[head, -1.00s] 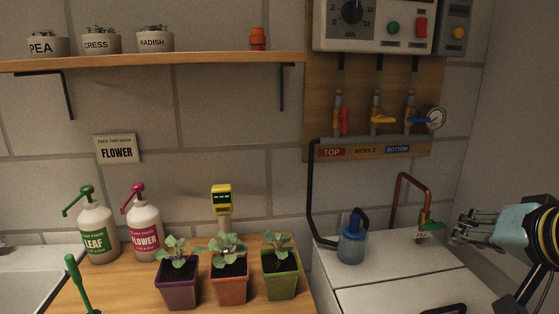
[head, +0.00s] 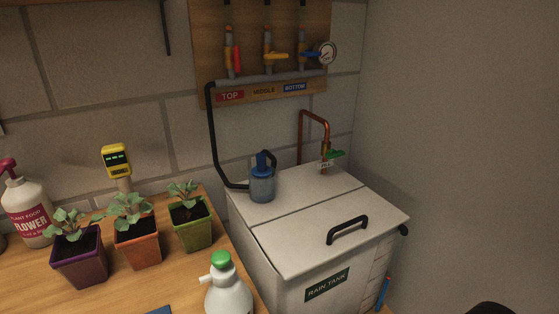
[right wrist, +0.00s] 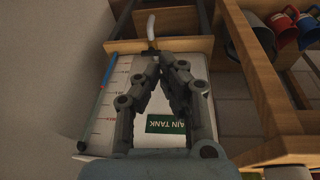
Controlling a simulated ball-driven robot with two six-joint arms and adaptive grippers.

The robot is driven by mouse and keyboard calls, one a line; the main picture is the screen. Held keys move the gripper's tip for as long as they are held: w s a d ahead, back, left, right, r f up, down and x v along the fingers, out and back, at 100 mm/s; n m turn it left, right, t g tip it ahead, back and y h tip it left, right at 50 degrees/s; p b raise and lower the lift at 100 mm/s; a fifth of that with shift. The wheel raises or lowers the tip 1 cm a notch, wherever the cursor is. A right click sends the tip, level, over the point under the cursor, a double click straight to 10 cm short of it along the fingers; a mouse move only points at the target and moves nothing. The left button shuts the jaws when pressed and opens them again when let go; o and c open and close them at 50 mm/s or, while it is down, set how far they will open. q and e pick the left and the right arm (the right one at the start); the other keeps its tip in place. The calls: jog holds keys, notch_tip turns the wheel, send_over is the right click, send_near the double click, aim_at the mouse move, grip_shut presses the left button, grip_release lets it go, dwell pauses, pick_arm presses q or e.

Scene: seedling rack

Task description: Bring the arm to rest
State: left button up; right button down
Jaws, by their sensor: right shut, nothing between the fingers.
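My right gripper (right wrist: 167,62) shows in the right wrist view with its two fingers closed together at the tips and nothing between them. It points past the front of the rain tank (right wrist: 178,88), whose green label is partly hidden behind a finger. In the head view the same white rain tank (head: 300,285) stands at the right of the bench, its lid closed. The right gripper is out of the head view. A dark rounded shape at the bottom right edge there is too cut off to name. My left gripper is in neither current view.
Purple (head: 78,262), orange (head: 138,250) and green (head: 192,232) pots with seedlings stand on the wooden bench. A green-capped white bottle (head: 228,292) is at the front. In the wrist view, wooden framing (right wrist: 262,75) and red and blue vessels (right wrist: 282,28) are at right.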

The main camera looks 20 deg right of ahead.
jog(key=s+d+f+g+b, duration=0.1)
jog(key=s+f+b, duration=0.25)
jog(key=f, duration=0.95)
jog(key=s+d+f+b, duration=0.15)
jog(key=s+f, duration=0.35)
jog(key=f, duration=0.8)
jog(key=s+f+b, duration=0.2)
jog(key=s+f, duration=0.8)
jog(key=s, duration=0.3)
jog(key=shift+s+a+f+g+b, duration=0.15)
jog(key=shift+s+f+g+b, duration=0.05)
jog(key=shift+g+b, duration=0.2)
